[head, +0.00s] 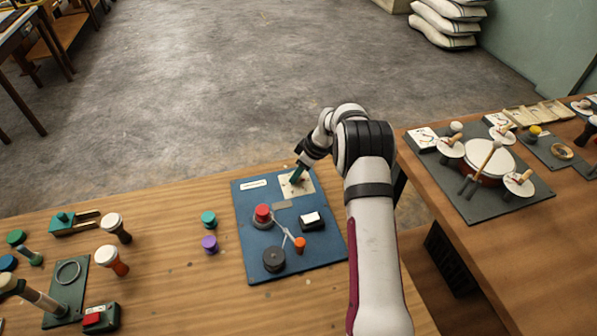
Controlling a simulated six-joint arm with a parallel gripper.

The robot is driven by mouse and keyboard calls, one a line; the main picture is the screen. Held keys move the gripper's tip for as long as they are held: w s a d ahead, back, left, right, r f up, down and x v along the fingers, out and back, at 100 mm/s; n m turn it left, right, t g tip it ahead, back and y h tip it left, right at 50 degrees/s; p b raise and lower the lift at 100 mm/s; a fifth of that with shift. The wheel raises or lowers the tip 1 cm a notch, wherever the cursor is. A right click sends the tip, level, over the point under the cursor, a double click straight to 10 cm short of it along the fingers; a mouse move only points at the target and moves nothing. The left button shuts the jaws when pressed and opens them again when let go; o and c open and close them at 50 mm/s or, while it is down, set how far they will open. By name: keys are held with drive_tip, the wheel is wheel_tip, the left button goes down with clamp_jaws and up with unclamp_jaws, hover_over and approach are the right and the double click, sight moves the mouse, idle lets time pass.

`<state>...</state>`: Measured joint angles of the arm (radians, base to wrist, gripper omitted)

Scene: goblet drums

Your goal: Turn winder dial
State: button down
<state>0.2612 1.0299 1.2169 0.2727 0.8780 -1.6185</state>
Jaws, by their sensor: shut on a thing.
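The blue board (325,257) lies on the wooden table. A pale square plate (307,186) with small dark marks is at its back edge. My gripper (297,177) points down at this plate, its tip close over the plate's middle. It is shut on a small piece there, which I take to be the winder dial. The fingers and the arm's wrist hide most of that piece, so its angle cannot be read. A red-topped round knob (262,212), a dark spool (274,260), an orange peg (300,245) and a black-and-white box (311,220) also sit on the board.
Teal (208,218) and purple (209,244) knobs stand left of the board. Several small drums and a green stand (74,222) are further left. My arm runs along the board's right side. A second table (480,250) at right carries a drum set (487,160).

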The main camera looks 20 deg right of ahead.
drive_tip(key=shift+m, duration=0.3)
drive_tip(key=m, duration=0.2)
drive_tip(key=m+h, duration=0.1)
drive_tip(key=m+t+h, duration=0.1)
drive_tip(key=m, duration=0.1)
drive_tip(key=shift+s+a+m, duration=0.1)
drive_tip(key=shift+a+m, duration=0.15)
drive_tip(key=shift+m, duration=0.05)
drive_tip(key=m+h, duration=0.2)
drive_tip(key=m, duration=0.3)
drive_tip(key=shift+a, duration=0.15)
drive_tip(key=shift+m, duration=0.4)
drive_tip(key=c, duration=0.5)
unclamp_jaws()
drive_tip(key=shift+r, duration=0.1)
drive_tip(key=v, duration=1.5)
drive_tip(key=shift+s+a+r, duration=0.2)
drive_tip(key=shift+s+a, duration=0.05)
drive_tip(key=shift+a, duration=0.05)
